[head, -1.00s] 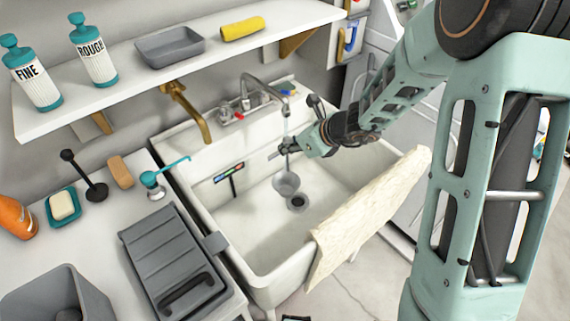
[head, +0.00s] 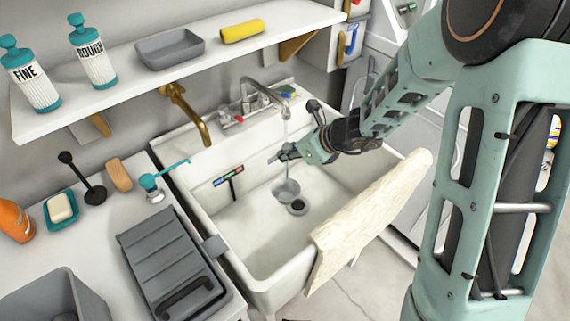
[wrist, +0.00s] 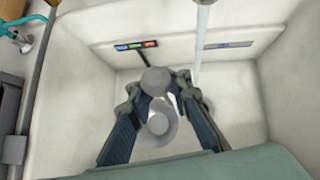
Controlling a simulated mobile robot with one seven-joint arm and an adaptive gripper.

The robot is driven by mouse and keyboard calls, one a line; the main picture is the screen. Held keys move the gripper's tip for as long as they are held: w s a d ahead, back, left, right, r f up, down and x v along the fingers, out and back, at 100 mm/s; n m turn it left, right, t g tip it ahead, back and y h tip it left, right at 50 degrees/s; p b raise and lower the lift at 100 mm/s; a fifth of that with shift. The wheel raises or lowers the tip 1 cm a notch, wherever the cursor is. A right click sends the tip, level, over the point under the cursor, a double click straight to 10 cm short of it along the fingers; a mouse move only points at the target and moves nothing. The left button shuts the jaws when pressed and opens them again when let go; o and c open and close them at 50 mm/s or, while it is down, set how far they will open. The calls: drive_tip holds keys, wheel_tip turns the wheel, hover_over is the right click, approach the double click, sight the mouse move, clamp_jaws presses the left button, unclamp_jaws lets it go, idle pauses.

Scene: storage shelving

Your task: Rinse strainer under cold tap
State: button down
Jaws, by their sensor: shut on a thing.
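The grey strainer (head: 286,188) hangs upright below my gripper (head: 279,156) inside the white sink (head: 250,235), just beside the dark drain (head: 297,207). In the wrist view, its grey knob-like top (wrist: 155,80) sits between my fingertips (wrist: 157,82) and its round bowl (wrist: 160,124) shows lower down. My gripper is shut on it. The chrome tap (head: 270,92) is running. Its thin stream (head: 286,128) falls close to my gripper in the head view. In the wrist view the stream (wrist: 201,45) falls right of the knob. Whether water touches the strainer is unclear.
A cream towel (head: 365,220) drapes over the sink's front right rim. A brass tap (head: 185,108) stands at the back left. The left counter holds a grey lidded box (head: 165,260) and soap.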

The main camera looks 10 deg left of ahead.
idle(0.5)
drive_tip(key=s+r+p, duration=0.1)
drive_tip(key=s+r, duration=0.3)
drive_tip(key=s, duration=0.1)
idle(0.4)
drive_tip(key=shift+d+r, duration=0.1)
idle(0.5)
